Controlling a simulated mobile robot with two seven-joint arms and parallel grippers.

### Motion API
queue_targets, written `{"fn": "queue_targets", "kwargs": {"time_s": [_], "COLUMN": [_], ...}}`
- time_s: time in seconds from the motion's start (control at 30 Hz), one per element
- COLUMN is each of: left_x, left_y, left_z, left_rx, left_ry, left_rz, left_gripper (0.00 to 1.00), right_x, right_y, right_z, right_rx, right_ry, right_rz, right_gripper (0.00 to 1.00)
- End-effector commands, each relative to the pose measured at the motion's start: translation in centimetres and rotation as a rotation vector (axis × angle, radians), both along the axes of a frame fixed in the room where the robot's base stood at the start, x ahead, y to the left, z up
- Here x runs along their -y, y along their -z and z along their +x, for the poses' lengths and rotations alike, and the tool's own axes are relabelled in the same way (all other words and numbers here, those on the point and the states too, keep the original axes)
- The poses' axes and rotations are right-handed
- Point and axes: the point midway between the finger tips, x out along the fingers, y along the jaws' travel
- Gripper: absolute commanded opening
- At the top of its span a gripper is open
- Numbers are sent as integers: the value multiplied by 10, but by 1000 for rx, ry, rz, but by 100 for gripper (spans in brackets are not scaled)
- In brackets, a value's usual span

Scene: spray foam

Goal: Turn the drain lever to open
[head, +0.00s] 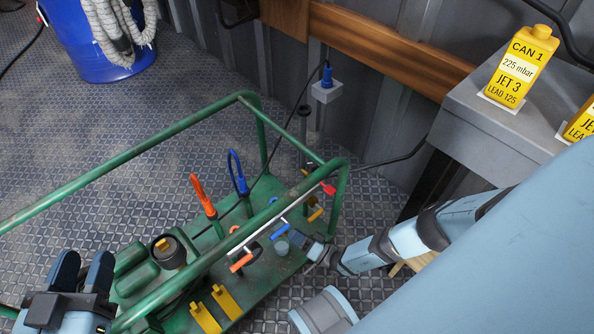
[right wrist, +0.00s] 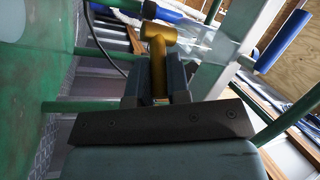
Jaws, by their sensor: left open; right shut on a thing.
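My right gripper (head: 308,246) is at the right end of the green-framed machine (head: 150,144), low among its small coloured levers. In the right wrist view my right gripper (right wrist: 158,88) is shut on a brass-yellow T-shaped handle (right wrist: 158,45). Its lower part is hidden between the fingers. I cannot tell from the head view which lever this is, or how far it is turned. Near it are a blue lever (head: 281,230), an orange lever (head: 241,263) and a red lever (head: 328,188). My left gripper (head: 84,272) is open and empty at the lower left.
Green tube rails run around the machine. Upright orange (head: 203,196) and blue (head: 238,174) handles stand inside it. A grey box (head: 470,125) at the right carries a yellow can (head: 521,68). A blue bucket (head: 95,45) with hoses stands at the back left.

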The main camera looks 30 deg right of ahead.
Motion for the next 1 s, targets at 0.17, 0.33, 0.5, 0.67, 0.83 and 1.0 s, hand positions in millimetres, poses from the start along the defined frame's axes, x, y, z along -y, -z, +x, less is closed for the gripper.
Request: {"fn": "queue_targets", "kwargs": {"time_s": [0.17,0.33,0.5,0.67,0.83,1.0], "left_x": [2,4,5,5,5,5], "left_y": [1,2,4,8,8,7], "left_z": [-6,-7,-9,-10,-10,-9], "left_rx": [-48,-72,-87,-100,-100,-96], "left_ry": [1,2,2,2,2,2], "left_rz": [-22,-44,-48,-49,-48,-47], "left_gripper": [43,43,43,43,43,43], "right_x": [-4,-7,-9,-9,-9,-9], "right_y": [-1,0,0,1,1,1], "right_z": [-4,-6,-7,-7,-7,-7], "right_rx": [-3,-2,-1,-1,0,0], "right_ry": [123,209,261,281,284,284], "right_rz": [0,-2,-1,-2,-2,-2], "right_gripper": [0,0,0,0,0,0]}}
